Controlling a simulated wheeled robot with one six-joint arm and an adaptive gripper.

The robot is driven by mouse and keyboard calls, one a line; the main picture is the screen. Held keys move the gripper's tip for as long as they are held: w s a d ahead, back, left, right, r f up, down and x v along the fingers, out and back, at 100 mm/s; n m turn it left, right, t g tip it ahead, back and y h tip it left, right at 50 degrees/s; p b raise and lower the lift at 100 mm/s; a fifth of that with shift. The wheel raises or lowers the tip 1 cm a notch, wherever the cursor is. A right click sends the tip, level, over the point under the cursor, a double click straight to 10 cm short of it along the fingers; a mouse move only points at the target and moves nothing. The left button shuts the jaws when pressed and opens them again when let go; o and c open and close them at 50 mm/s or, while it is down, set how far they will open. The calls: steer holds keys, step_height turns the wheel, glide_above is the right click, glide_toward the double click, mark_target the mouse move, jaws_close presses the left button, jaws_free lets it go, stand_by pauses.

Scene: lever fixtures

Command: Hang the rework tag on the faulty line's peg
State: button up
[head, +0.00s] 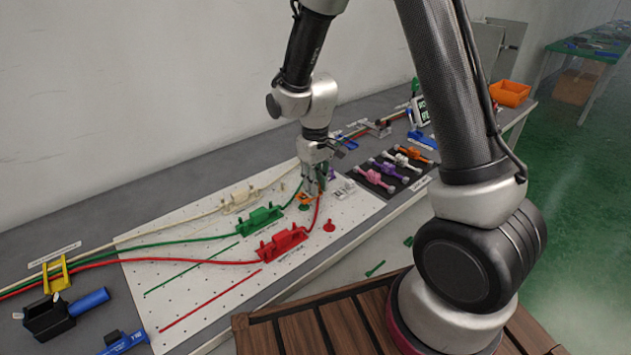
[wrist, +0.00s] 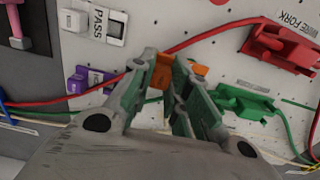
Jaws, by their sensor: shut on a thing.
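My gripper (wrist: 168,72) is shut on a small orange piece (wrist: 195,69), probably the rework tag; no wording on it is readable. In the head view my gripper (head: 313,190) is low over the white perforated board, with the orange piece (head: 302,199) at its fingertips. A red peg (head: 329,226) stands right of the red line and a green peg (head: 304,206) stands close below the fingers. A white tag marked PASS (wrist: 115,30) and a purple tag (wrist: 88,80) lie near. Which line is faulty cannot be told.
Red (head: 281,243), green (head: 260,220) and cream (head: 240,199) fixtures sit along their lines on the board. The red cable (wrist: 185,45) runs close by the fingers. A dark tray (head: 377,178) with coloured parts lies right. An orange bin (head: 510,92) stands farther back.

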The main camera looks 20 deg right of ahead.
steer(key=shift+f, duration=0.2)
steer(key=shift+f, duration=0.55)
steer(key=shift+f, duration=0.15)
steer(key=shift+f, duration=0.45)
steer(key=o, duration=0.8)
steer(key=shift+o, duration=0.3)
steer(key=o, duration=0.4)
